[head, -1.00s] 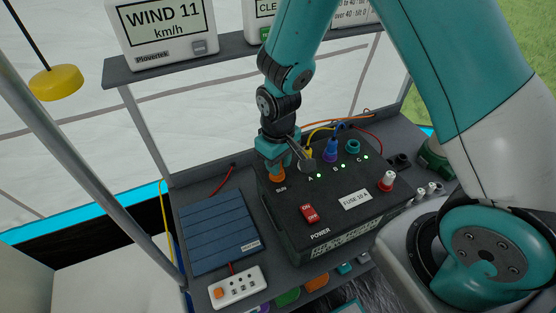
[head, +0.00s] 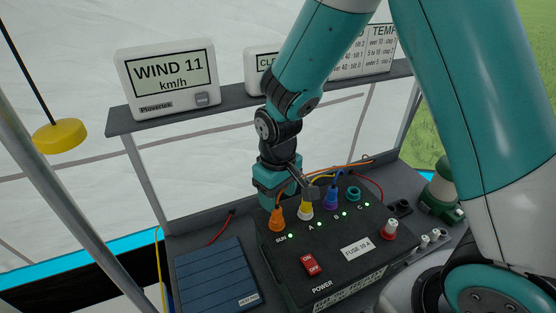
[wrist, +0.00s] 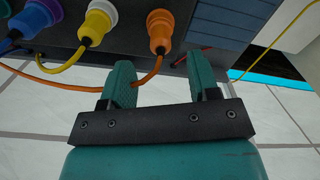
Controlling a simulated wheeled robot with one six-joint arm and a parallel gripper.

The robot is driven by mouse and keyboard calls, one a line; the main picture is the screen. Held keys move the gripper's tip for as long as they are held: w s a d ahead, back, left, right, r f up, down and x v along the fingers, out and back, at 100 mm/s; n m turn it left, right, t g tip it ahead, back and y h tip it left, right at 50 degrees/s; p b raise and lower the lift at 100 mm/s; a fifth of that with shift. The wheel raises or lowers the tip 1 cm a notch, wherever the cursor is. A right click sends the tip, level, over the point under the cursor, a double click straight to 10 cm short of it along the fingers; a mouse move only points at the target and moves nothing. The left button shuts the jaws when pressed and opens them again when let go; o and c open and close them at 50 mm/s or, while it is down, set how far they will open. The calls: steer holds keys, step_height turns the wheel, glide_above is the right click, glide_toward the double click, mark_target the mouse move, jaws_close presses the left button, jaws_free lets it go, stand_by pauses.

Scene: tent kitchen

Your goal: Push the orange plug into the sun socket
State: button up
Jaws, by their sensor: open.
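The orange plug (head: 277,219) stands in the sun socket beside the SUN label on the black power box (head: 335,272). A green light beside that label is lit. The plug's orange cable leads off its back. In the wrist view the plug (wrist: 160,28) is beyond my fingertips. My gripper (wrist: 162,70) is open and its fingers are apart from the plug, with the orange cable running near the left finger. In the head view my gripper (head: 274,192) is just above and behind the plug. The socket itself is hidden under the plug.
A yellow-and-white plug (head: 306,210) and a blue plug (head: 331,198) stand close to the right, at A and B. A teal cap (head: 353,193) is at C.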

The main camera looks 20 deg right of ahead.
step_height(320, 180, up, 12)
steer(key=shift+f+b, duration=0.25)
steer(key=shift+b, duration=0.05)
steer(key=s+a+r+n+y, duration=0.1)
steer(key=s+a+r+y, duration=0.1)
steer(key=s, duration=0.7)
steer(key=s+a+r+n+y, duration=0.1)
steer(key=s+r, duration=0.3)
steer(key=s, duration=0.5)
steer(key=shift+s+a+n+y, duration=0.2)
steer(key=shift+a+n+y, duration=0.3)
steer(key=shift+a, duration=0.4)
steer(key=shift+r, duration=0.1)
